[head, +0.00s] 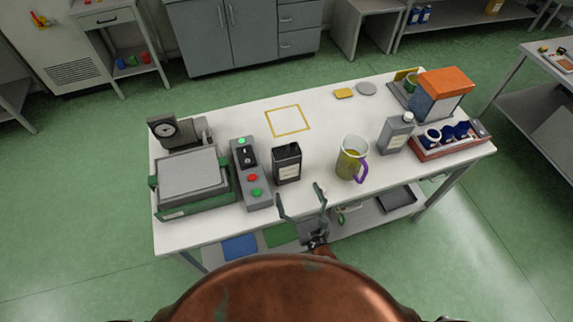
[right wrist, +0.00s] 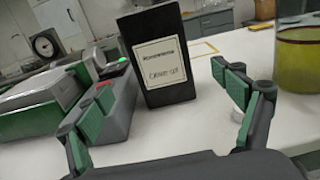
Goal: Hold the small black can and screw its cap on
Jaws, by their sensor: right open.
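The small black can (head: 287,165) stands upright on the white table, with a pale label on its front. My right gripper (head: 302,195) is open and empty at the table's front edge, just in front of the can. In the right wrist view the can stands beyond and between its green-padded fingers (right wrist: 172,85). A small white piece (right wrist: 238,92), possibly the cap, lies on the table, partly hidden behind the right-hand finger. My left gripper is out of view.
Left of the can are a button box (head: 250,175) and a green-framed scale (head: 192,178). To the right stand a jug with yellow liquid (head: 351,160), a grey bottle (head: 397,133) and a red tray (head: 437,150). A yellow outlined square (head: 270,124) lies behind on bare table.

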